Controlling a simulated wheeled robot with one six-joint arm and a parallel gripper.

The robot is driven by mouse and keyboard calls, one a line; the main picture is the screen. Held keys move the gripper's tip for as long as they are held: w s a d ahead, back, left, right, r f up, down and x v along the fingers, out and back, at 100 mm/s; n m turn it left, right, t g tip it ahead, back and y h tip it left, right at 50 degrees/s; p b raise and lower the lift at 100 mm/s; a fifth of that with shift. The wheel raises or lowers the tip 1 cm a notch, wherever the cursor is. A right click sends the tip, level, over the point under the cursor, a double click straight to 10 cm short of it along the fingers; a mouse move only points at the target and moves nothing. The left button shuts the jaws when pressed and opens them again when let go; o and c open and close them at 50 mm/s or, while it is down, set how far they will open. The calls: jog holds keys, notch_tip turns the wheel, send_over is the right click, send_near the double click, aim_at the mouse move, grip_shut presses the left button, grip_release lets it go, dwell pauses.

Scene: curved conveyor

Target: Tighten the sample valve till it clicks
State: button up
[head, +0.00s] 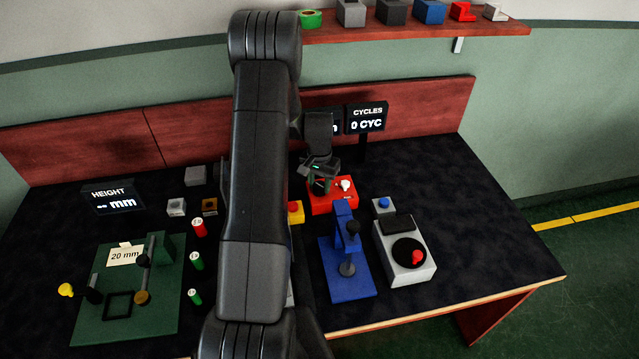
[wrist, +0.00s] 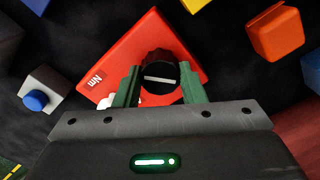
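A red box (head: 331,203) stands on the dark bench right of my arm; it also shows in the wrist view (wrist: 150,32) with an "Nm" label. On it is a round black knob (wrist: 160,75) with a white line across its face, apparently the sample valve. My gripper (wrist: 160,82) has one green finger on each side of the knob, with narrow gaps seeming to remain, so it looks open around it. In the head view my gripper (head: 320,184) is down at the red box and hides the knob. A small white part (head: 346,185) sits on the box's right side.
A blue press-like stand (head: 350,285) and a grey box with a black dial (head: 405,250) stand in front and right. A "0 CYC" display (head: 367,118) stands behind. The bench's right end is clear.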

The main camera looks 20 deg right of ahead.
aim_at(319, 185)
jog(key=c, duration=0.3)
jog(key=shift+f+m+b, duration=0.25)
jog(key=shift+m+b, duration=0.15)
jog(key=shift+b, duration=0.3)
jog(key=shift+m+b, duration=0.85)
jog(key=shift+m, duration=0.05)
jog(key=shift+r+m+b, duration=0.25)
jog(key=shift+m+b, duration=0.05)
jog(key=shift+m, duration=0.4)
jog(key=o, duration=1)
notch_tip(319, 185, up, 14)
jog(key=p, duration=0.7)
jog(key=shift+p, duration=0.3)
jog(key=shift+f, duration=0.1)
